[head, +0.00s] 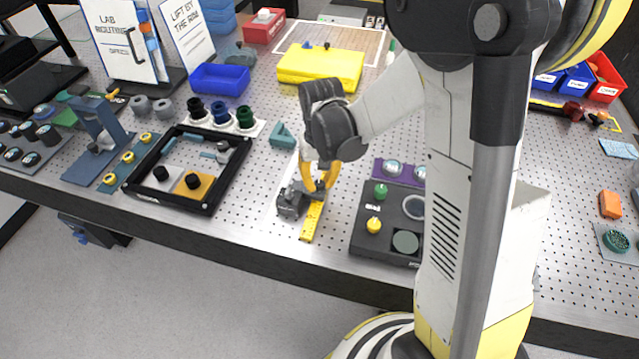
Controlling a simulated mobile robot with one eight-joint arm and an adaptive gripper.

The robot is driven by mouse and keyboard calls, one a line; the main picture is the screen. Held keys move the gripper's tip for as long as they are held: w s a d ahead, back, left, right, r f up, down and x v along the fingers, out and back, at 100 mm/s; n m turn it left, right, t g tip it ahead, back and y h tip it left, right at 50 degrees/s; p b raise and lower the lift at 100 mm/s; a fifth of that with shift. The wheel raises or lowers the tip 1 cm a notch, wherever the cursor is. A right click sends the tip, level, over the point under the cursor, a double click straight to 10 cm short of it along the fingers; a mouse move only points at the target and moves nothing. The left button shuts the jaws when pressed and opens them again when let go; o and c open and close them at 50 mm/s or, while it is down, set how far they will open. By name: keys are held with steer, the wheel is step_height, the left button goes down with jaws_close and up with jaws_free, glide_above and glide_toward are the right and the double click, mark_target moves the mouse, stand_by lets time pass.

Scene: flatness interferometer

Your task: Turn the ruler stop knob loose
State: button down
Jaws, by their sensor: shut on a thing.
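A yellow ruler (311,221) lies on the bench at the centre, pointing toward the front edge. A dark grey stop block (290,203) sits beside and partly over the ruler. My gripper (318,190) points down at the stop, with its yellow-orange fingers closed at the stop's upper right side, above the ruler. The fingers are shut on what appears to be the ruler stop knob. The knob itself is hidden between the fingers, so its shape and position cannot be seen.
A black frame tray (150,198) stands to the left, and a dark panel with knobs (361,238) to the right. A yellow case (320,68) and a blue bin (220,78) lie behind. A teal block (282,137) sits just behind the stop. The perforated bench between them is clear.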

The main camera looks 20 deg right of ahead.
mark_target(319, 183)
steer(key=n+b, duration=0.1)
steer(key=n, duration=0.5)
steer(key=n+b, duration=0.1)
steer(key=n, duration=0.5)
steer(key=shift+n, duration=0.4)
stand_by(0.3)
steer(key=c, duration=1.2)
jaws_free()
steer(key=shift+r, duration=0.1)
step_height(319, 183, up, 12)
